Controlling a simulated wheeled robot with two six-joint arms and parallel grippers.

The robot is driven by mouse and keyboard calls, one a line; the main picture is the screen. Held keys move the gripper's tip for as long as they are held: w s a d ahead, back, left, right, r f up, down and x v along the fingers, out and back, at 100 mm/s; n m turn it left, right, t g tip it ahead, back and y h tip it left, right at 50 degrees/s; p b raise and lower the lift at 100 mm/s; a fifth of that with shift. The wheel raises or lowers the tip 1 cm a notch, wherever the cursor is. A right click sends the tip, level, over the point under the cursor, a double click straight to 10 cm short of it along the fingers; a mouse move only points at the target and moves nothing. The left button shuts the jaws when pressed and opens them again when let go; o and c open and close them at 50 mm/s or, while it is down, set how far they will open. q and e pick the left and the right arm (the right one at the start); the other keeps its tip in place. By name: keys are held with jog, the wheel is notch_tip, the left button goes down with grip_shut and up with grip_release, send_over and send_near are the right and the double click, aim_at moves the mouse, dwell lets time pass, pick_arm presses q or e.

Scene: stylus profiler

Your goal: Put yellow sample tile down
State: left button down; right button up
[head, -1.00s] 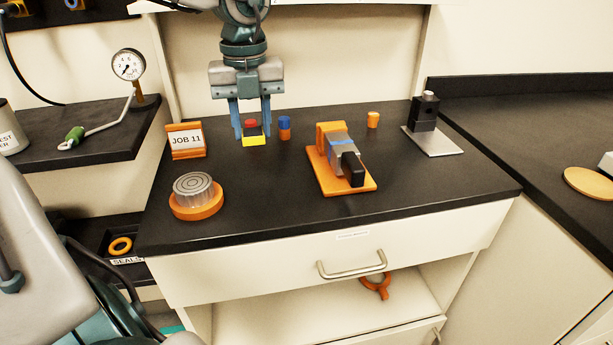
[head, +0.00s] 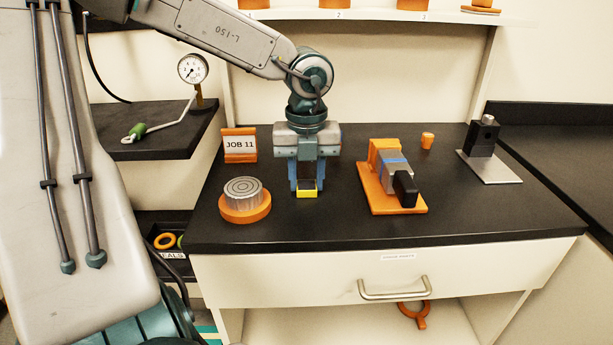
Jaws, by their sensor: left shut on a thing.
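The yellow sample tile (head: 307,194) shows as a small yellow block with a dark top, low between the fingers of my left gripper (head: 307,186). The gripper points down and is shut on the tile. It is over the black worktop (head: 330,225), between the grey ribbed disc (head: 243,190) and the orange fixture (head: 378,198). I cannot tell whether the tile touches the worktop. My right gripper is not in view.
The ribbed disc sits on an orange round base (head: 246,212). A JOB 11 sign (head: 239,145) stands behind it. A small orange cup (head: 427,141) and a black block on a grey plate (head: 489,168) stand at the right. The worktop's front strip is clear.

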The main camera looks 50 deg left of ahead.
pick_arm(q)
jog(key=c, duration=1)
grip_release()
jog(key=shift+f, duration=0.1)
